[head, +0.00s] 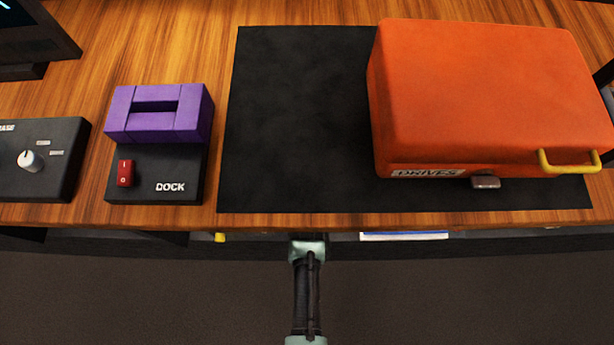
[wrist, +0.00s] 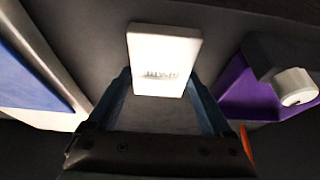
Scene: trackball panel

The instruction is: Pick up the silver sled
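A pale silver-white block with small raised lettering (wrist: 165,50) shows in the wrist view and looks like the silver sled. It lies at and between the fingertips of my gripper (wrist: 161,80), with its lower end over the space between the fingers. The two blue-grey fingers stand apart, one on each side of the block. I cannot tell whether they touch it. In the head view my arm reaches in below the table's front edge, and the fingers and the block are hidden there.
The wooden table (head: 190,50) carries a black mat (head: 290,120), an orange case (head: 480,90), a dock (head: 155,175) with a purple block (head: 160,112) and a dark knob panel (head: 45,155). In the wrist view a purple item (wrist: 240,95) and a white round knob (wrist: 296,87) are right of the block.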

